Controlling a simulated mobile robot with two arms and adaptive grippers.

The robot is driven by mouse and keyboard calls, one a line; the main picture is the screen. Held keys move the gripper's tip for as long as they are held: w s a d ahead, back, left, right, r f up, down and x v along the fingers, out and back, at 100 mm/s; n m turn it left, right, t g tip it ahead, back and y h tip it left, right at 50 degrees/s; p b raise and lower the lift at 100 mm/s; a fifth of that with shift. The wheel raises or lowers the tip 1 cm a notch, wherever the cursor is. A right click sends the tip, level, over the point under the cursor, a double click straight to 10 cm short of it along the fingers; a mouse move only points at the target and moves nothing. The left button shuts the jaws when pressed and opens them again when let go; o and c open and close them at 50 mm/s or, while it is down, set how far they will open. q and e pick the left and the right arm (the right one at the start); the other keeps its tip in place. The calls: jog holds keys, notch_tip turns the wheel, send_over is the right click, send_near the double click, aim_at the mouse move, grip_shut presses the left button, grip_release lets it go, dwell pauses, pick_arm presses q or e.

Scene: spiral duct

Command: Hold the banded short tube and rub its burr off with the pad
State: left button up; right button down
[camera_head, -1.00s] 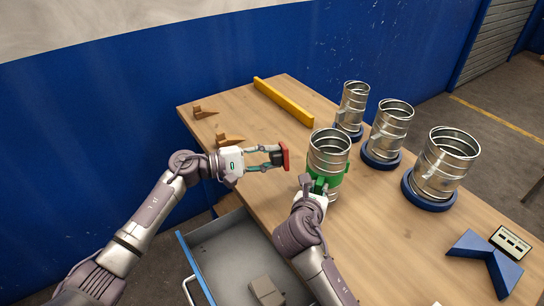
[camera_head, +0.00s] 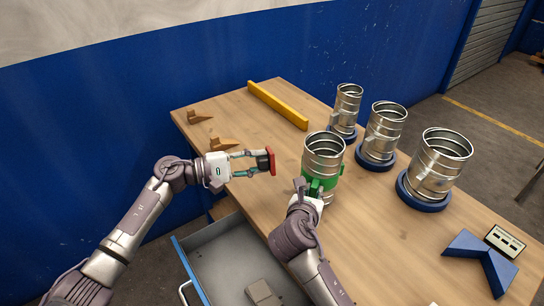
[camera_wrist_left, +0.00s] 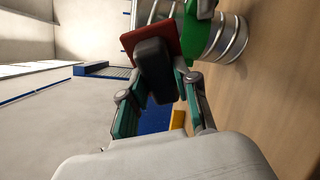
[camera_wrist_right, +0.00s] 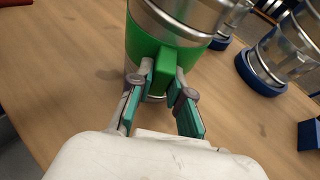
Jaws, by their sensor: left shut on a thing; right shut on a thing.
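The banded short tube (camera_head: 323,150) is ribbed metal with a green band (camera_head: 331,181) around its lower part, and it stands upright over the table. My right gripper (camera_head: 312,188) is shut on the green tab of the band (camera_wrist_right: 167,68). My left gripper (camera_head: 264,162) is shut on the dark grip of a red-faced pad (camera_head: 272,160). The red face points toward the tube, with a gap between them. The pad also shows in the left wrist view (camera_wrist_left: 152,41). I cannot make out the burr.
Three metal tubes stand on blue round bases (camera_head: 423,190) at the right. A yellow bar (camera_head: 278,105) lies at the back, and brown wedges (camera_head: 223,144) lie at the left. A blue angled block (camera_head: 483,258) is front right. An open drawer (camera_head: 232,258) is below the table edge.

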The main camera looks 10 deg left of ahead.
pick_arm(q)
jog(key=x, duration=0.6)
jog(key=shift+s+d+r, duration=0.15)
jog(key=shift+s+r, duration=0.05)
jog(key=shift+s, duration=0.05)
jog(key=shift+x, duration=1)
dwell(0.6)
jog(key=shift+s+r, duration=0.1)
jog(key=shift+r, duration=0.1)
notch_tip(320, 180, up, 4)
jog(key=shift+d+f, duration=0.1)
jog(key=shift+d, duration=0.05)
jog(key=shift+f, duration=0.1)
pick_arm(e)
jog(key=shift+a, duration=0.1)
pick_arm(q)
jog(key=shift+f, duration=2)
jog(key=shift+w+v, duration=0.15)
jog(key=shift+v, duration=1.4)
jog(key=shift+w+v, duration=0.15)
jog(key=shift+v, duration=1.4)
